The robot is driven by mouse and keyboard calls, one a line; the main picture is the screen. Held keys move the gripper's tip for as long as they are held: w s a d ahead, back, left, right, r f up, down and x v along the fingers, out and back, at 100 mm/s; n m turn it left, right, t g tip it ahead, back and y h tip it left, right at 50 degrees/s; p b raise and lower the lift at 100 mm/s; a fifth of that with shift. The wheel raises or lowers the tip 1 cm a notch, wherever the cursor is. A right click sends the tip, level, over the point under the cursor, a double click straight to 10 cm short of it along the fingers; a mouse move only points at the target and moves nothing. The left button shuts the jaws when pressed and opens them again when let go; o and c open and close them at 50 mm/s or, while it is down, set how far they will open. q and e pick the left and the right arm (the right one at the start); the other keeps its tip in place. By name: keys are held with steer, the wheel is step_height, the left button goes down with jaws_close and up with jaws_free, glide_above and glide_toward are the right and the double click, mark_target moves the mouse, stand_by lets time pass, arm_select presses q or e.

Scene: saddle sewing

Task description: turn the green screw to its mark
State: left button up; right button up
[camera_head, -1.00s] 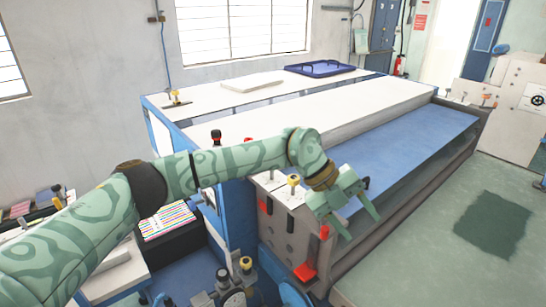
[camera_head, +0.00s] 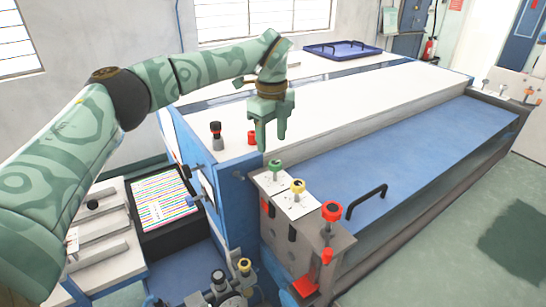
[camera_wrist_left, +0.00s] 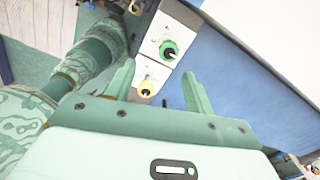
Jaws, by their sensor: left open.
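The green screw (camera_head: 275,165) stands upright with its round head on a white plate at the near left corner of the machine. My left gripper (camera_head: 271,143) is open and points down, with its fingertips just above the green screw in the head view. In the left wrist view the green screw (camera_wrist_left: 168,49) lies ahead of the open fingers (camera_wrist_left: 157,72), apart from them, with nothing held. A mark for the screw is too small to make out. My right gripper is not in view.
A yellow screw (camera_head: 297,186) and a larger red knob (camera_head: 331,211) stand in a row with the green one. A black handle (camera_head: 367,201) rises from the blue bed (camera_head: 420,160). Another red knob (camera_head: 253,138) and a black-topped one (camera_head: 216,134) stand on the white top.

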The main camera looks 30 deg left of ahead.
mark_target(275, 162)
arm_select(q)
steer(key=f, duration=0.1)
steer(key=w+f, duration=0.1)
steer(key=f, duration=0.1)
steer(key=w+f, duration=0.1)
steer(key=f, duration=0.1)
steer(key=shift+w+d, duration=0.1)
steer(key=shift+w, duration=0.15)
steer(key=shift+s+f+p, duration=0.2)
steer(key=shift+f+p, duration=0.15)
steer(key=shift+f, duration=0.65)
steer(key=shift+s+f, duration=0.1)
steer(key=shift+s, duration=0.2)
steer(key=shift+f, duration=0.15)
steer(key=shift+w+f, duration=0.1)
steer(key=shift+w, duration=0.05)
steer(key=c, duration=1)
steer(key=shift+o, duration=0.2)
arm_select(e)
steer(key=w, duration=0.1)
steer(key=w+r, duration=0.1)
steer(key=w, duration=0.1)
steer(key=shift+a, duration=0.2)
